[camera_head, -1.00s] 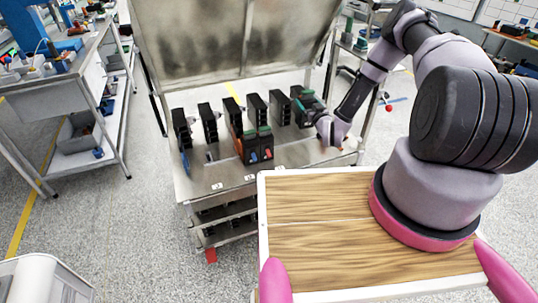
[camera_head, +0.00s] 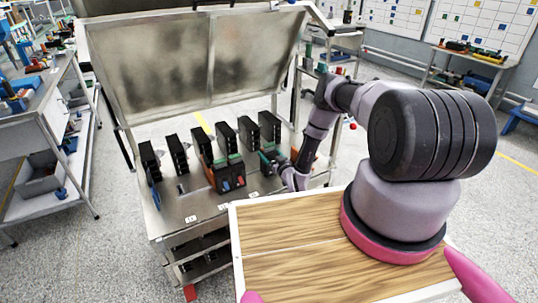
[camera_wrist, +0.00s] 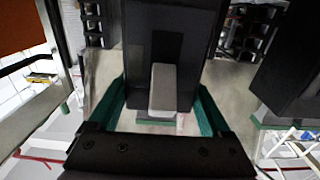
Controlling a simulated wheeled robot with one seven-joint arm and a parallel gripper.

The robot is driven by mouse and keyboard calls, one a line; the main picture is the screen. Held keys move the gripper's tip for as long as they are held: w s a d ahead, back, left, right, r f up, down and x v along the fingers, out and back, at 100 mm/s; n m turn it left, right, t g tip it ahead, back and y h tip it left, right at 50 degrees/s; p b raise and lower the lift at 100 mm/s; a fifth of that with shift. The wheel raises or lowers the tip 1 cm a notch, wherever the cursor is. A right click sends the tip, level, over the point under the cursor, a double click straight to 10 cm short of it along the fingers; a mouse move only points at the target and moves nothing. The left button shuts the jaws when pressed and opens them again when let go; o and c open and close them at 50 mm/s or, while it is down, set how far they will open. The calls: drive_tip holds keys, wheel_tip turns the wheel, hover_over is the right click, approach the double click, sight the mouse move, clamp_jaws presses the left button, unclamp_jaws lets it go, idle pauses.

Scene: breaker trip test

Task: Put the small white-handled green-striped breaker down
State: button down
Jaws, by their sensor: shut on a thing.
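My gripper (camera_wrist: 158,112) has its green fingers on both sides of a small black breaker (camera_wrist: 142,55) with a white-grey handle (camera_wrist: 163,88) and a green strip at its lower edge. In the head view my gripper (camera_head: 272,160) is over the right part of the metal bench, just right of a black-and-orange breaker pair with green tops. The held breaker is mostly hidden there. I cannot tell whether its underside touches the bench.
The metal bench (camera_head: 212,203) carries a row of upright black blocks (camera_head: 177,153). The breaker pair (camera_head: 229,178) has a blue and a red handle. A raised stained panel (camera_head: 150,75) stands behind. A wood-topped tray (camera_head: 285,225) is in front. The bench's front-left is mostly clear.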

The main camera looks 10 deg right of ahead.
drive_tip(key=shift+f, duration=0.1)
unclamp_jaws()
